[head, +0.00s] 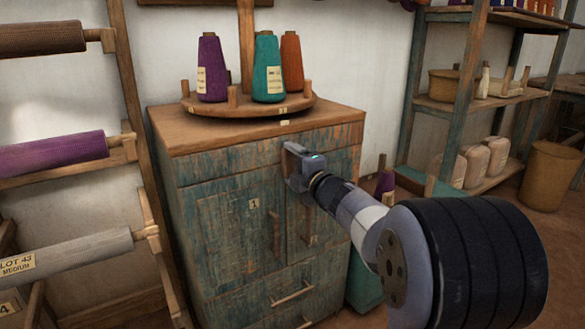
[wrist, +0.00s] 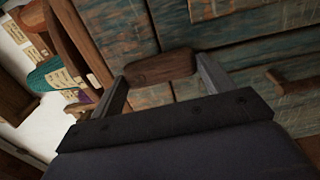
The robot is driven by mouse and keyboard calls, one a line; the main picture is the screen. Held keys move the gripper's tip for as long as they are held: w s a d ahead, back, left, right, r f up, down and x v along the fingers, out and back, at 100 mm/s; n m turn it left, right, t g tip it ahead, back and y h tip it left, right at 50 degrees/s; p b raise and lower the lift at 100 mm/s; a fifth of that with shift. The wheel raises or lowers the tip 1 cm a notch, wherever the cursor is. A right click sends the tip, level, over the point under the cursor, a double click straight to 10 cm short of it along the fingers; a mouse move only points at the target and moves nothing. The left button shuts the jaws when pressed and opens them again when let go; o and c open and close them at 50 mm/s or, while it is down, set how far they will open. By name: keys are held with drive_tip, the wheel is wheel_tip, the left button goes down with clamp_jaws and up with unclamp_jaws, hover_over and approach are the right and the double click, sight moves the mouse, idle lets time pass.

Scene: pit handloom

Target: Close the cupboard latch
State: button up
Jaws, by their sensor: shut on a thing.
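The blue-green wooden cupboard (head: 225,235) stands against the wall, with two doors below a drawer front. Both doors look shut in the head view. My gripper (head: 298,165) is at the upper front of the cupboard, near the top of the doors, and hides the latch there. In the wrist view, my gripper (wrist: 163,68) has one finger at each end of a brown wooden latch piece (wrist: 158,66) and is shut on it. The latch lies against the worn painted front. I cannot tell its exact angle to the doors.
A round wooden stand (head: 240,108) with purple, teal and orange thread cones sits on the cupboard top. Racks with rollers (head: 52,155) are at left. A shelf (head: 470,105) stands at right. Door handles (head: 276,232) and a drawer handle (head: 292,294) stick out below my gripper.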

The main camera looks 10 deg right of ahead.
drive_tip(key=shift+f, duration=0.1)
drive_tip(key=o, duration=1)
drive_tip(key=shift+s+d, duration=0.15)
drive_tip(key=shift+s, duration=0.35)
drive_tip(key=p+v, duration=0.2)
drive_tip(key=v, duration=0.8)
drive_tip(key=shift+p, duration=0.3)
drive_tip(key=shift+w, duration=0.1)
